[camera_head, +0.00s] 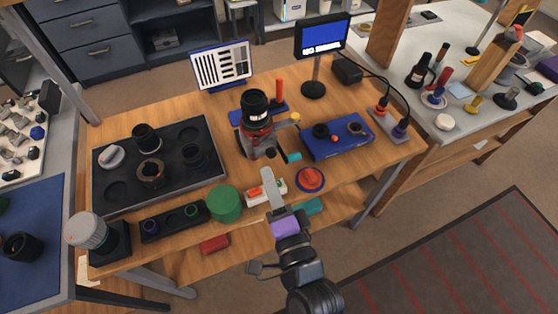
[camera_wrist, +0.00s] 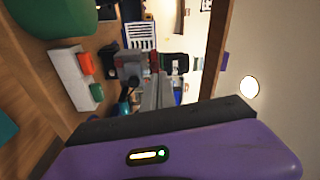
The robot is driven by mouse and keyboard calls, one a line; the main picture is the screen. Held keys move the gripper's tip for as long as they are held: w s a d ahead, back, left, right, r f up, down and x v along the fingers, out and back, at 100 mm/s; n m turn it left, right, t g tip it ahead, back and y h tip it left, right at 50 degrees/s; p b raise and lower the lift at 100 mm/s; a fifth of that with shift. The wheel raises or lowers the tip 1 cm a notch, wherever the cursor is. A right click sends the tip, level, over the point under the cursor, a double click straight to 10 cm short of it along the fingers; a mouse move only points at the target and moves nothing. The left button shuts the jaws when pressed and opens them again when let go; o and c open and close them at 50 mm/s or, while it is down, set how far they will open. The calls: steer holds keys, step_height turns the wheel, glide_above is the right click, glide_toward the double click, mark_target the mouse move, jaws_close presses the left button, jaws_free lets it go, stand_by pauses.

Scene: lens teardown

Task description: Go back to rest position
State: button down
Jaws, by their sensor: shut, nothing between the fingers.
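My gripper (camera_head: 269,187) is shut and empty in the head view, above the front edge of the wooden bench (camera_head: 330,182). Its fingers point toward the back of the bench. In the wrist view my gripper's fingers (camera_wrist: 152,92) are together, with nothing seen between them. A lens in a red-and-grey holder (camera_head: 255,125) stands upright at the bench's middle, beyond my gripper.
A black tray (camera_head: 123,197) with lens parts fills the bench's left. A green round container (camera_head: 225,203), a red button (camera_head: 310,179) and a white switch box (camera_head: 278,190) are close to my gripper. A blue device (camera_head: 350,147) and a small monitor (camera_head: 321,37) stand farther right.

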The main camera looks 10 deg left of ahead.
steer(key=shift+s+a, duration=0.15)
steer(key=shift+s, duration=0.25)
stand_by(0.4)
steer(key=s+d+r+n+t+h, duration=0.1)
steer(key=s+d+n+h, duration=0.3)
steer(key=d, duration=0.4)
steer(key=s+d+r+n+t+h, duration=0.1)
steer(key=s+d+n, duration=0.2)
steer(key=s+d, duration=0.45)
steer(key=s+d+n+g+h, duration=0.2)
steer(key=s+d+g+h, duration=0.1)
steer(key=s+d, duration=1)
steer(key=shift+s+f+n+h, duration=0.2)
steer(key=shift+s+n+h, duration=0.2)
steer(key=shift+s+h, duration=0.5)
